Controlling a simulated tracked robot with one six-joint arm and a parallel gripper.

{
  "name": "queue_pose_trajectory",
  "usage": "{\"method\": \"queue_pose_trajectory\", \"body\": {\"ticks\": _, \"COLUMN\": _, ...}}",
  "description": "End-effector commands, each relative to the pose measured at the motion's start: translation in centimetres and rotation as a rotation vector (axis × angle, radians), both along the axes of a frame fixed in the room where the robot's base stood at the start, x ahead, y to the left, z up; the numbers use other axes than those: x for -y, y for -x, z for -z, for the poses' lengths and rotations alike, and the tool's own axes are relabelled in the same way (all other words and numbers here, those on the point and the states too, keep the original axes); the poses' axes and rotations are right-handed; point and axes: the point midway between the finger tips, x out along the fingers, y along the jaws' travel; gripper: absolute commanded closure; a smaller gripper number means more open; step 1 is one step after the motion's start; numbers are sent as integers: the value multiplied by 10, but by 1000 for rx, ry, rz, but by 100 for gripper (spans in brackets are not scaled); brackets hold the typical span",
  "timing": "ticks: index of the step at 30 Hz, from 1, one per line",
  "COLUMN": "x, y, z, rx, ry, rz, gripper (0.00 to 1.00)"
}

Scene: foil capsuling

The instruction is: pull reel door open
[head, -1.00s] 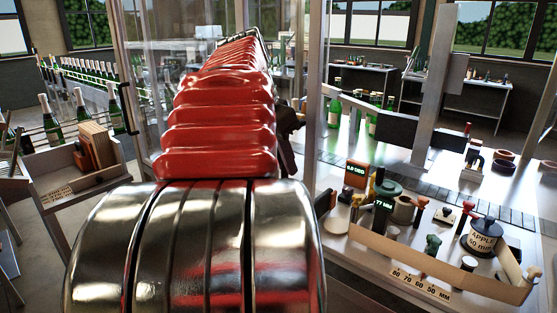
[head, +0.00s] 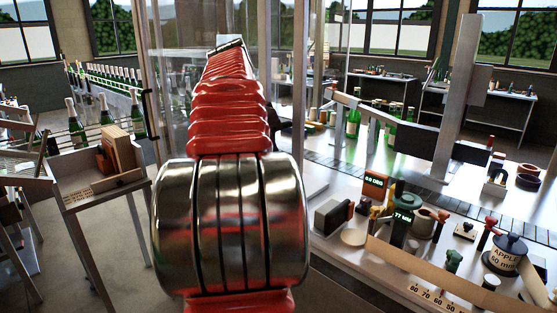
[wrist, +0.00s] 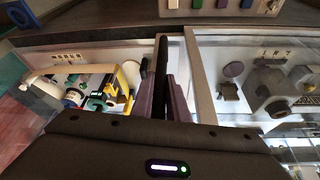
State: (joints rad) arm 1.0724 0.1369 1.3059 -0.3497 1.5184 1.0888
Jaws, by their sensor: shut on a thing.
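In the wrist view, the two purple-grey fingers of my gripper (wrist: 163,103) are closed around an upright black bar, the door handle (wrist: 161,52). A pale door frame upright (wrist: 201,75) stands just to the right of the fingers, with a hazy clear panel (wrist: 240,75) beyond it. In the head view, clear panels (head: 178,55) and metal uprights stand around and behind my arm. My arm hides the gripper and the held part of the handle there. I cannot tell how far the door stands open.
A bench on the right holds a green gauge (head: 401,222), a pot marked APPLE (head: 505,254) and several small tools. Green bottles (head: 353,122) stand behind. Floor is free between cart and bench.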

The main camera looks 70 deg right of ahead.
Motion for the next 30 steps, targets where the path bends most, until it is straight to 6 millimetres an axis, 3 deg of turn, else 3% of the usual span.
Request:
{"method": "queue_pose_trajectory", "body": {"ticks": 4, "x": 0, "y": 0, "z": -1, "rx": 1, "ry": 3, "rz": 0, "gripper": 100}}
{"method": "queue_pose_trajectory", "body": {"ticks": 5, "x": 0, "y": 0, "z": -1, "rx": 1, "ry": 3, "rz": 0, "gripper": 84}}
{"method": "queue_pose_trajectory", "body": {"ticks": 12, "x": 0, "y": 0, "z": -1, "rx": 0, "ry": 1, "rz": 0, "gripper": 67}}
{"method": "queue_pose_trajectory", "body": {"ticks": 23, "x": -1, "y": -1, "z": -4, "rx": 1, "ry": 2, "rz": -1, "gripper": 67}}
{"method": "queue_pose_trajectory", "body": {"ticks": 30, "x": -10, "y": -7, "z": -29, "rx": 2, "ry": 3, "rz": -2, "gripper": 67}}
